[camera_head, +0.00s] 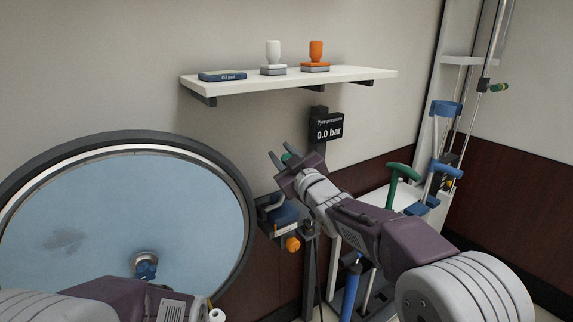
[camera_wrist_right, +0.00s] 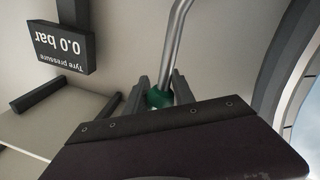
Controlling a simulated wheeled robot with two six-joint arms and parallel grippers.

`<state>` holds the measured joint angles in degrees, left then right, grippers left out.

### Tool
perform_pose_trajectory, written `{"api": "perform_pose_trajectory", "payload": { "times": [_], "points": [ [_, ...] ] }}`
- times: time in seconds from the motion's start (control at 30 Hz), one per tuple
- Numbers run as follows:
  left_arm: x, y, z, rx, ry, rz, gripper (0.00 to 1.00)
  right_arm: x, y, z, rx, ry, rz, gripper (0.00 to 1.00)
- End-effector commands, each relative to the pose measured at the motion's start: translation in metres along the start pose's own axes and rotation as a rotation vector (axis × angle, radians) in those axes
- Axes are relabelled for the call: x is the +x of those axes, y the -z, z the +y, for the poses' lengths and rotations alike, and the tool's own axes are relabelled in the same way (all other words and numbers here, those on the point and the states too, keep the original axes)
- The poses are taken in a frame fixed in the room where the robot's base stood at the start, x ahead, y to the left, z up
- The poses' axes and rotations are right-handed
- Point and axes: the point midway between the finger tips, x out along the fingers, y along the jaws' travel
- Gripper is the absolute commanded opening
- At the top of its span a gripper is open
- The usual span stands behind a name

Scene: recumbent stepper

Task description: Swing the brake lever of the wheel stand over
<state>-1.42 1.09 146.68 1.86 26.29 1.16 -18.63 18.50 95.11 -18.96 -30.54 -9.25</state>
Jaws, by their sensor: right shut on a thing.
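The brake lever shows in the right wrist view as a bare metal rod (camera_wrist_right: 173,45) ending in a green ball knob (camera_wrist_right: 158,98). My right gripper (camera_wrist_right: 156,94) is shut on the knob, with one finger on each side. In the head view my right gripper (camera_head: 284,155) is in front of the wall, right of the wheel's upper rim, with a bit of the green knob (camera_head: 287,157) between its fingers. The large wheel (camera_head: 244,190) with a pale blue disc stands at left. The lever's pivot is hidden. My left gripper is not in view; only its arm shows.
A wall shelf (camera_head: 350,75) above holds a blue pad, a white stamp and an orange stamp. A tyre pressure display (camera_head: 328,128) reads 0.0 bar, close behind my right gripper. A green-handled tool (camera_head: 403,171) and blue-handled equipment (camera_head: 446,108) stand at right.

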Motion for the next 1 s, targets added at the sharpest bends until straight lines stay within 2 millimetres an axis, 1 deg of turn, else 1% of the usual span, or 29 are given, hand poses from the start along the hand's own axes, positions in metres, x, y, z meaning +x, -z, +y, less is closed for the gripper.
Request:
{"api": "perform_pose_trajectory", "payload": {
  "times": [0.03,0.1,0.3,0.83,0.87,0.9,0.93,1.0],
  "points": [
    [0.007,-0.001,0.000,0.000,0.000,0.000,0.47,-0.001,-0.002,-0.004,-0.022,0.003,0.005,0.00],
    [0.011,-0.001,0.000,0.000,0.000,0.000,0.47,-0.001,0.000,-0.006,-0.054,0.003,0.010,0.00],
    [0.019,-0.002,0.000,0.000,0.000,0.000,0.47,-0.002,0.004,-0.011,-0.113,0.005,0.020,0.00],
    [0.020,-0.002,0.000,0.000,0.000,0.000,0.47,-0.002,0.006,-0.013,-0.136,0.008,0.021,0.00],
    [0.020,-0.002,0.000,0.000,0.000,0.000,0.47,-0.002,0.006,-0.013,-0.136,0.008,0.021,0.36],
    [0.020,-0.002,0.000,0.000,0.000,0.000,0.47,-0.002,0.006,-0.013,-0.136,0.008,0.021,0.47],
    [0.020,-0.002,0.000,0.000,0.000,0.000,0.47,-0.002,0.006,-0.013,-0.136,0.007,0.021,0.52],
    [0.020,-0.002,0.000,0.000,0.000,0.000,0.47,-0.002,0.006,-0.013,-0.135,0.007,0.021,0.52]
  ]
}}
